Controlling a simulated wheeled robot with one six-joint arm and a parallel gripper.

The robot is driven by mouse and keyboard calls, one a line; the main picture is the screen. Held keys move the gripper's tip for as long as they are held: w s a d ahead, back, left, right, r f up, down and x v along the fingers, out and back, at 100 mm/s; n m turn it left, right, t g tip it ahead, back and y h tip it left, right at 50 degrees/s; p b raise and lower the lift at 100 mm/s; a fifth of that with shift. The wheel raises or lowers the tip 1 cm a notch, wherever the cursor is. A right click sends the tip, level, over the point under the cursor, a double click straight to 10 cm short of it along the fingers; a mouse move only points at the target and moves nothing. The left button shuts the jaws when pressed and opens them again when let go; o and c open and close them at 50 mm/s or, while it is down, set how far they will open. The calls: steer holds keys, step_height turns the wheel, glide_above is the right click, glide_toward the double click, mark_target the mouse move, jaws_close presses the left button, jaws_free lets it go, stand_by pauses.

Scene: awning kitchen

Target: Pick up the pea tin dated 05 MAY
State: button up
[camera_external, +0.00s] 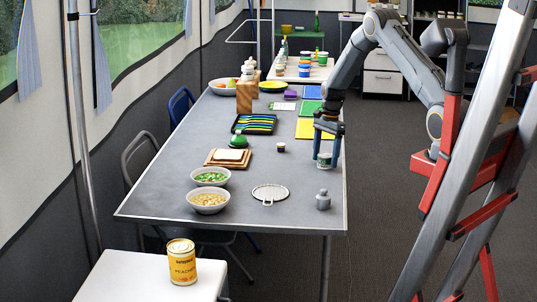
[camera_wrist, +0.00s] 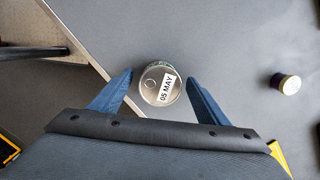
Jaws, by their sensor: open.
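The pea tin (camera_wrist: 153,92) shows from above in the wrist view, with a white label on its lid reading 05 MAY. In the external view the tin (camera_external: 324,160) stands upright near the right edge of the grey table. My gripper (camera_wrist: 160,78) is open, with one blue finger on each side of the tin and a gap to the right finger. The left finger is close to the tin; I cannot tell whether it touches. In the external view my gripper (camera_external: 327,155) reaches down over the tin.
A small purple jar with a pale lid (camera_wrist: 290,85) stands to the right of the tin in the wrist view. The grey table (camera_external: 160,190) holds bowls, a round trivet (camera_external: 270,193) and a grey weight (camera_external: 323,200). A peaches tin (camera_external: 182,262) stands on a white surface in front.

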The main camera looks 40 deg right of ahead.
steer(key=shift+c, duration=0.4)
steer(key=c, duration=1.1)
steer(key=shift+c, duration=0.2)
